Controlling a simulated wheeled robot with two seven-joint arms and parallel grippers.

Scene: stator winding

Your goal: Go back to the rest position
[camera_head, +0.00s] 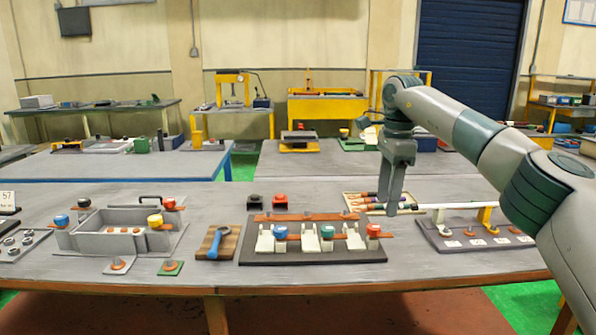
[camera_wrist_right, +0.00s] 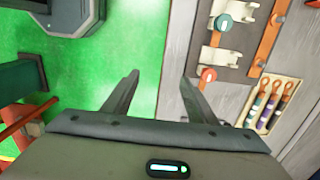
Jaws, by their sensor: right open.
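My right gripper (camera_head: 391,208) hangs fingers-down above the near workbench, in front of the tray of coloured tools and to the right of the dark connector board. In the right wrist view its two fingers (camera_wrist_right: 160,85) are apart with nothing between them. Green floor and the grey bench edge show beyond the fingers there. My right arm comes in from the right side of the head view. My left gripper and left arm are not in view.
A blue-edged table (camera_head: 120,168) stands behind.

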